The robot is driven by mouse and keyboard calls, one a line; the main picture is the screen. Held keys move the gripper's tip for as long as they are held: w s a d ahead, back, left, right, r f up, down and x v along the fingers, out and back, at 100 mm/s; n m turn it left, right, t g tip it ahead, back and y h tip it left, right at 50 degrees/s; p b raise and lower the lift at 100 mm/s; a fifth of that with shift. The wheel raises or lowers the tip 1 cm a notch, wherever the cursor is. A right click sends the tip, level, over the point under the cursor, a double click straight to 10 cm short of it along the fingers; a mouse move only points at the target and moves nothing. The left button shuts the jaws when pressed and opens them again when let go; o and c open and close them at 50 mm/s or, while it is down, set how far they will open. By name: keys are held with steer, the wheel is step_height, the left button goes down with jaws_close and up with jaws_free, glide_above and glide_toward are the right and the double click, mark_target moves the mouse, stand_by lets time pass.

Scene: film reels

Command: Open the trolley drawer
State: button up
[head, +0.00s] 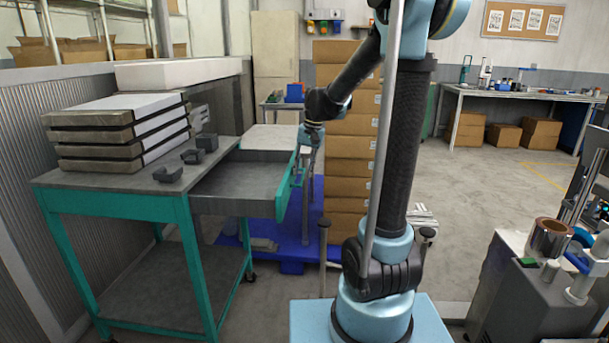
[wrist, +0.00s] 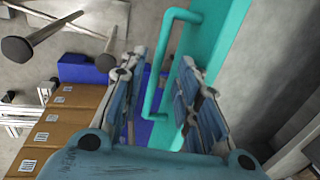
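The grey and teal trolley (head: 120,205) stands at left in the head view. Its drawer (head: 235,182) is pulled out to the right, with its grey inside bare and visible. The teal drawer front (head: 283,196) faces right; it also shows in the wrist view (wrist: 222,45). The teal bar handle (wrist: 167,60) lies between the two fingers of my gripper (wrist: 162,68) in the wrist view. The fingers are apart, with gaps beside the bar. In the head view my gripper (head: 308,150) is at the drawer front, and contact there is too small to tell.
Stacked grey and white slabs (head: 120,130) and small dark blocks (head: 168,174) lie on the trolley top. Tall stacked cardboard boxes (head: 348,150) and a blue pallet (head: 290,232) are behind my arm. A machine (head: 535,290) stands at right. Open floor lies beyond it.

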step_height(320, 180, up, 10)
steer(key=d, duration=0.2)
steer(key=shift+s+f, duration=0.2)
steer(key=shift+s, duration=0.05)
steer(key=s+d+f, duration=0.4)
steer(key=s+f, duration=0.2)
steer(key=s, duration=0.3)
steer(key=s+d+f+n+t+h, duration=0.1)
steer(key=s+d+f, duration=0.3)
steer(key=s, duration=0.6)
steer(key=s+d+f+n+h, duration=0.1)
steer(key=s+d+f, duration=0.3)
steer(key=s+f, duration=0.4)
steer(key=shift+s+f+t, duration=0.4)
steer(key=shift+s, duration=0.25)
steer(key=shift+d, duration=0.1)
